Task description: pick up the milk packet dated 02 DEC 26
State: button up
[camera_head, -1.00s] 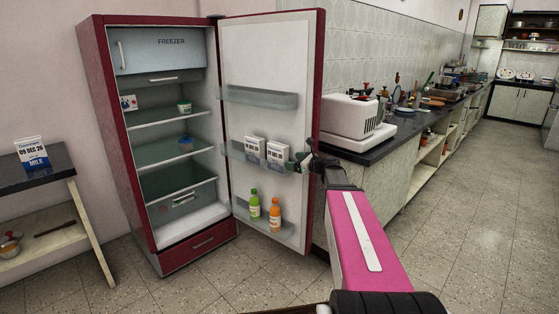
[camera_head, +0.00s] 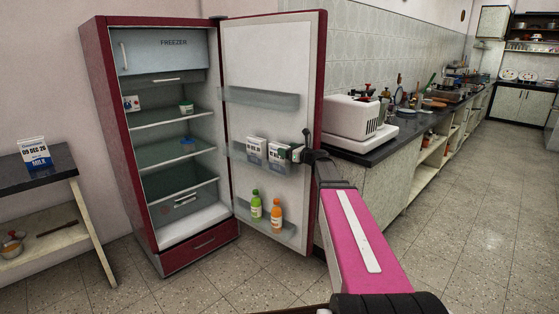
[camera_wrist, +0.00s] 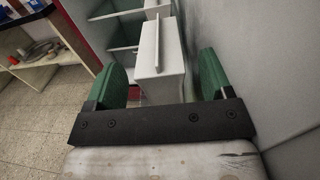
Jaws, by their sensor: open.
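Two white and blue milk packets stand side by side on the middle shelf of the open fridge door, the left packet (camera_head: 256,148) and the right packet (camera_head: 278,152). Their printed dates are too small to read surely. Another milk packet (camera_head: 35,153), reading 09 DEC 26, stands on the dark table at the left. My gripper (camera_head: 299,153) is beside the right door packet, at its right. In the wrist view my gripper's green pads (camera_wrist: 163,82) are apart, with a white packet (camera_wrist: 160,72) showing between and ahead of them. I cannot tell whether they touch it.
The red fridge (camera_head: 161,240) stands open, its door panel (camera_head: 265,55) close behind my gripper. Green (camera_head: 256,206) and orange (camera_head: 276,215) bottles stand on the shelf below. A counter with a white appliance (camera_head: 350,122) is at the right. The floor ahead is clear.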

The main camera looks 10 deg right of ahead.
aim_at(282, 146)
jog(key=x, duration=0.3)
jog(key=shift+w+a, duration=0.1)
jog(key=shift+w, duration=0.05)
grip_shut()
